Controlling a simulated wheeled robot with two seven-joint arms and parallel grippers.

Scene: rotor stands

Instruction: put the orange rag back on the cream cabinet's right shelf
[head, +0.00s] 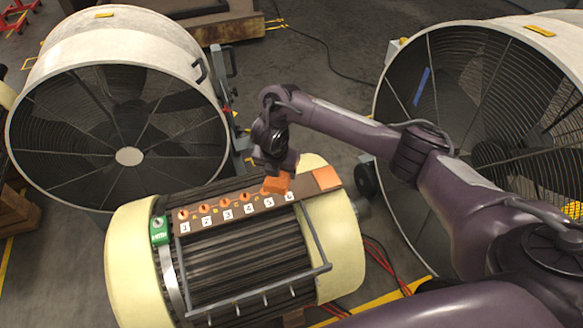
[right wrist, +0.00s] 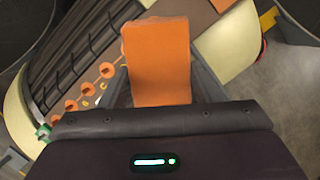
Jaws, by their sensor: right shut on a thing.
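The orange rag (head: 277,184) looks like a small orange block. My right gripper (head: 276,172) is shut on it, over the brown strip (head: 240,208) on top of the cream-ended ribbed machine (head: 335,240). In the right wrist view the rag (right wrist: 158,60) stands between my two fingers and hides part of the strip. I cannot tell whether it touches the strip. A flat orange square (head: 326,178) lies at the strip's right end, right of the rag. No plain cabinet with shelves shows; the machine is the cream body under my gripper. My left gripper is out of view.
Several orange round pieces (head: 225,202) with numbered white tags line the strip. A green box (head: 159,230) sits at its left end, and a grey rail (head: 265,291) runs along the front. Large drum fans (head: 127,157) stand at left and right (head: 490,90). Red cables (head: 381,258) lie at right.

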